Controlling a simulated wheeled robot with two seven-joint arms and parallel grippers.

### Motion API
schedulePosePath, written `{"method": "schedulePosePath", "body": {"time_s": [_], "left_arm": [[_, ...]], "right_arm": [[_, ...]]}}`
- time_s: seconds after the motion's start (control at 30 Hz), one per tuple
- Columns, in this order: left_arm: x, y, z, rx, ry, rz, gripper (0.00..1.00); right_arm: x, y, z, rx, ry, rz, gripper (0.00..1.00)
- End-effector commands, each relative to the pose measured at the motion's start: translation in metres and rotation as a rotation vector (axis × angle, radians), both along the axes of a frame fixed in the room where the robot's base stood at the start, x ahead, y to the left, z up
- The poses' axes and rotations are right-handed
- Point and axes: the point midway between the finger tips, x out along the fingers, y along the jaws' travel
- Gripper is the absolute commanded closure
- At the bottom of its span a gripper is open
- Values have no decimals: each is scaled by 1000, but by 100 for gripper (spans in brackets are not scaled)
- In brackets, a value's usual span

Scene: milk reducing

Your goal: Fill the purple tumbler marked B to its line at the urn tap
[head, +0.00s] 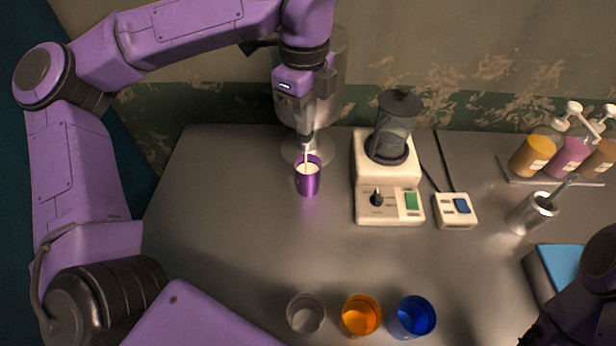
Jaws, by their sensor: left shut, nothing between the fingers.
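The purple tumbler (308,184) stands upright under the tap of the silver urn (338,85) at the back of the table. White liquid shows inside it near the top, and a thin white stream falls into it. Its mark B and its line cannot be made out. My left gripper (306,140) is shut and empty, pointing down at the tap just above the tumbler. It hides the tap and much of the urn. My right gripper is out of view; only a dark part of my right arm shows at the lower right.
A cream blender (388,205) stands right of the tumbler, with a small switch box (455,211) beside it. Clear (306,316), orange (361,318) and blue (412,318) cups stand at the front. A metal cup (530,215) and syrup bottles (532,156) are at right. The table's left is clear.

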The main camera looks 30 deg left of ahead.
Motion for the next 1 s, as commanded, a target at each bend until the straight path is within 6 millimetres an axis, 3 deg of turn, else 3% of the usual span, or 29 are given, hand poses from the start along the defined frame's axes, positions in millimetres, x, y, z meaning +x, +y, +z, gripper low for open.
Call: {"method": "schedulePosePath", "body": {"time_s": [0.27, 0.7, 1.0], "left_arm": [[0, 0, 3, 0, 0, 0, 100], [0, 0, 72, 0, -1, 1, 100], [0, 0, 70, 0, 0, 0, 100]], "right_arm": [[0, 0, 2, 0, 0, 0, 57], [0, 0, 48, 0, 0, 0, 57], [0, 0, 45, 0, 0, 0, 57]]}}
